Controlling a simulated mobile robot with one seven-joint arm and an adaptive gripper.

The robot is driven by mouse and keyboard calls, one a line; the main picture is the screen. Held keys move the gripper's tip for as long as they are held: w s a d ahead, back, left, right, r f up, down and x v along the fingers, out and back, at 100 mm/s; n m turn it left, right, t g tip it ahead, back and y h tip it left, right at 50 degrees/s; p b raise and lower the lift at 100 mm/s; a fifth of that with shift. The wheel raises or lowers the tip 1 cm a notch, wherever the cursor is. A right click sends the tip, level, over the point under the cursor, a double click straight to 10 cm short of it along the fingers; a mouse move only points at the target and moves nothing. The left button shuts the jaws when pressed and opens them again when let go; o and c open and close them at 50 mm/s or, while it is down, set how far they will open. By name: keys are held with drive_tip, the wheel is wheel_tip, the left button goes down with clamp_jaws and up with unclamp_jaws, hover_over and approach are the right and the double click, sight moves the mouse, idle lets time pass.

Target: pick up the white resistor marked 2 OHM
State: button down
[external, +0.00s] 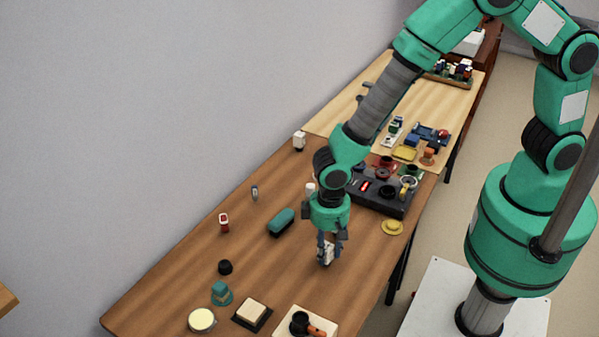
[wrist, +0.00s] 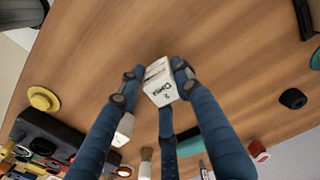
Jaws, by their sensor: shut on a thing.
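The white resistor (wrist: 159,85) is a small white block with dark lettering that appears to read 2 OHM. It sits between the dark blue fingers of my gripper (wrist: 156,84) in the wrist view. My gripper is shut on it. In the external view my gripper (external: 327,248) points down over the front middle of the brown table, and the white resistor (external: 327,256) shows partly between its fingers. I cannot tell whether the resistor touches the table.
The brown table (external: 165,290) has clear wood around my gripper. A teal case (external: 281,222) lies to the left, a yellow hat-shaped thing (external: 392,227) to the right. A dark device (external: 388,204) stands behind. A tan block on a dark base (external: 252,312) is nearer the front.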

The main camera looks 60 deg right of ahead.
sight(329, 245)
drive_tip(key=r, duration=0.3)
drive_tip(key=shift+s+d+p, duration=0.15)
drive_tip(key=shift+s+p, duration=0.05)
drive_tip(key=shift+p, duration=0.15)
drive_tip(key=s+d+r+p, duration=0.1)
drive_tip(key=s+d, duration=0.8)
drive_tip(key=s, duration=0.3)
drive_tip(key=shift+s+d+p, duration=0.15)
drive_tip(key=shift+s+p, duration=0.05)
drive_tip(key=shift+p, duration=0.15)
drive_tip(key=shift+r, duration=0.15)
